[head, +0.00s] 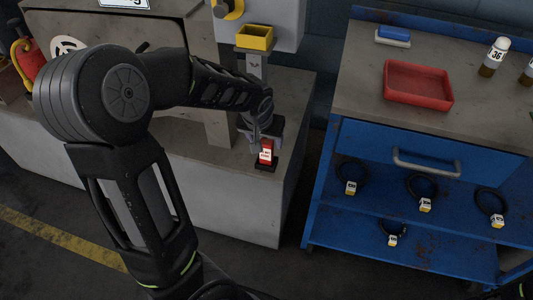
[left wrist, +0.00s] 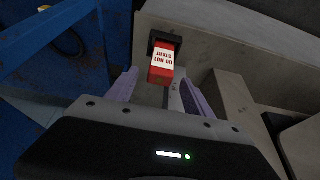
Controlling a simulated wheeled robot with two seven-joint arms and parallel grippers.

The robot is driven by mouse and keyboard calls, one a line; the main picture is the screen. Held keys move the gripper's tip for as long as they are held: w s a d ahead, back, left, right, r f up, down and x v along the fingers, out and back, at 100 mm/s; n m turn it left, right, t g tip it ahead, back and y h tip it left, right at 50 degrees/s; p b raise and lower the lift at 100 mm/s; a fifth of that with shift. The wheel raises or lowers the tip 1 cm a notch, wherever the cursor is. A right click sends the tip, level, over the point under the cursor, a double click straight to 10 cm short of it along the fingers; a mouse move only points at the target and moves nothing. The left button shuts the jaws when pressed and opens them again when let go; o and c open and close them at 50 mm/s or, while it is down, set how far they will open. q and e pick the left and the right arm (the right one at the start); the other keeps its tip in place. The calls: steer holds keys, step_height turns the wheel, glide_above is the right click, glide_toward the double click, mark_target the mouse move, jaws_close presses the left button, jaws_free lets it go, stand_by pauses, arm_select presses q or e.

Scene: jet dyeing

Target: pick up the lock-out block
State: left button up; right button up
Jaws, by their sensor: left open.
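The lock-out block (head: 266,152) is red with a white "DO NOT START" label and stands at a black holder (head: 265,166) near the right edge of the grey plinth. In the left wrist view the block (left wrist: 162,62) shows ahead of the fingertips, with the black holder (left wrist: 165,40) behind it. My left gripper (head: 262,135) is open right at the block in the head view. In the left wrist view its two fingers (left wrist: 157,90) lie on either side below the block, and I see no contact. My right gripper is not in view.
A yellow tray (head: 255,37) stands on a post behind my left gripper. To the right is a blue workbench (head: 345,135) with a red tray (head: 418,84), a bottle (head: 494,57) and several tagged black loops below. A gap separates plinth and workbench.

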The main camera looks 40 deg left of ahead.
mark_target(267, 154)
arm_select(q)
steer(key=b+x, duration=0.1)
steer(key=x, duration=0.4)
steer(key=shift+f, duration=0.1)
steer(key=shift+c, duration=0.6)
jaws_close()
stand_by(0.3)
